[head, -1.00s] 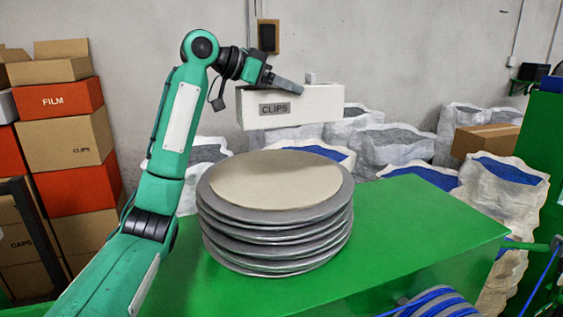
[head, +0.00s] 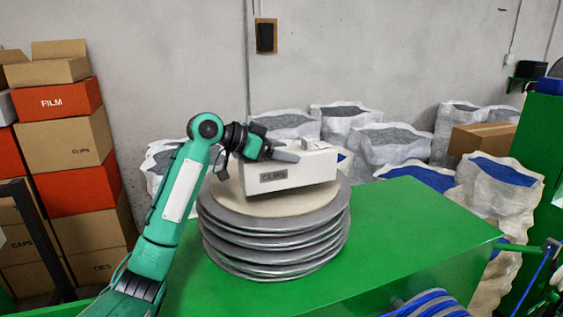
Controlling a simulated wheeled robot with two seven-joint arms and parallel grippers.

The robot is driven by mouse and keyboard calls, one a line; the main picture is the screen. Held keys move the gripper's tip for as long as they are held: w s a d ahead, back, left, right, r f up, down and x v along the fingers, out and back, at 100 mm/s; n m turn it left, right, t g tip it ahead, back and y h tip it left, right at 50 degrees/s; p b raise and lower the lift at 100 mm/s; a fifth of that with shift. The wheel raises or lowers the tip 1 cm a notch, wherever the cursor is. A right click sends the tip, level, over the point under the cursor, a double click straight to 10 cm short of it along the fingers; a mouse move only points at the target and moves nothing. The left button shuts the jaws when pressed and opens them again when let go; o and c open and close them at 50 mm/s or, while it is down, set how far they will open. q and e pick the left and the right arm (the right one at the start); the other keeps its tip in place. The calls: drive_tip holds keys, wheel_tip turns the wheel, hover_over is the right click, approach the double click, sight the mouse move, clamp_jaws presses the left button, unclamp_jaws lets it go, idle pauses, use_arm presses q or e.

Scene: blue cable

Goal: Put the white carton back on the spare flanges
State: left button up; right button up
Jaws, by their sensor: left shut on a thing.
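The white carton (head: 310,170), marked CLIPS, is at the top of the stack of grey spare flanges (head: 272,245). It sits over the beige round top (head: 228,196) of the stack, toward its right half. My right gripper is not in view.
The flanges stand on a green bench (head: 420,225) with clear room to their right. White sacks (head: 385,145) stand behind it. Stacked boxes (head: 65,145) are at the left. A blue cable coil (head: 435,304) lies low at the right front.

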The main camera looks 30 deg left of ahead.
sight(281, 165)
use_arm(q)
drive_tip(key=shift+f+p, duration=0.55)
drive_tip(key=shift+f, duration=1.25)
drive_tip(key=shift+f, duration=0.15)
drive_tip(key=o, duration=1.7)
drive_tip(key=shift+s, duration=0.1)
